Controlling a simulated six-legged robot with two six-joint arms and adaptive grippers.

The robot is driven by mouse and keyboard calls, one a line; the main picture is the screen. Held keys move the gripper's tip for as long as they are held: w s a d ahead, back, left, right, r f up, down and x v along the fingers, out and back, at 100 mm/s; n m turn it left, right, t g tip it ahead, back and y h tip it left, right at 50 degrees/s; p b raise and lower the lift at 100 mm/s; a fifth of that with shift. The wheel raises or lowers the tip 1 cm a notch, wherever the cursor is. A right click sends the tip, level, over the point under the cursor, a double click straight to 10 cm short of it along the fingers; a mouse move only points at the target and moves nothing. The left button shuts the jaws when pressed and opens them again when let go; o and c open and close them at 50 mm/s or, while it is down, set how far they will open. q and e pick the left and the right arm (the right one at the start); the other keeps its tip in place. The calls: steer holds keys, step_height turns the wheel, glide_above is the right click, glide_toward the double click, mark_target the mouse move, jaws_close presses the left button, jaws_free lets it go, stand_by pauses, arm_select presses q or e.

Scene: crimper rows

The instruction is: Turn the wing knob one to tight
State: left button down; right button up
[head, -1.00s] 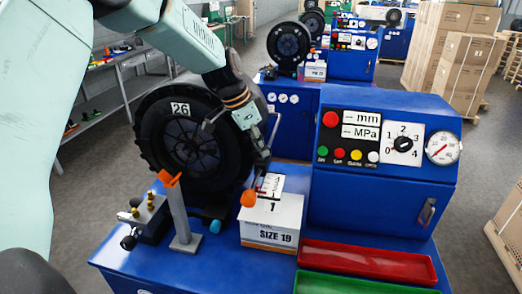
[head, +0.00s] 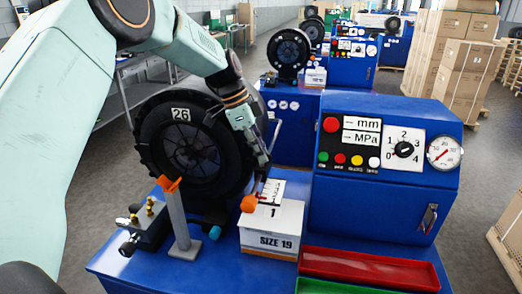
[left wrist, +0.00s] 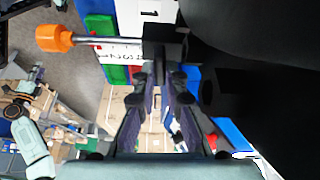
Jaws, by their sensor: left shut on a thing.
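By the white scale card marked 1 (head: 271,196), an orange-ended knob (head: 249,203) stands over the box labelled SIZE 19. In the left wrist view its orange end (left wrist: 54,38) sits on a metal rod that runs to a black block. I take this to be wing knob one. My left gripper (head: 262,168) reaches down beside it. In the left wrist view the left gripper's fingers (left wrist: 160,72) are closed at the black block (left wrist: 165,42). The exact grip is partly hidden. My right gripper is not in view.
A black wheel-shaped die marked 26 (head: 190,150) stands left of my gripper. A grey post with an orange top (head: 180,222) is in front of it. A blue control cabinet (head: 340,210) is close on the right. A red tray (head: 370,268) lies in front of the cabinet.

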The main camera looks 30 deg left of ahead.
arm_select(q)
steer(key=shift+a+r, duration=0.1)
steer(key=c, duration=1.4)
jaws_free()
steer(key=shift+s+a, duration=0.1)
steer(key=shift+r, duration=0.1)
steer(key=v, duration=1.1)
steer(key=shift+r, duration=0.3)
steer(key=shift+s+a, duration=0.1)
steer(key=shift+a, duration=0.1)
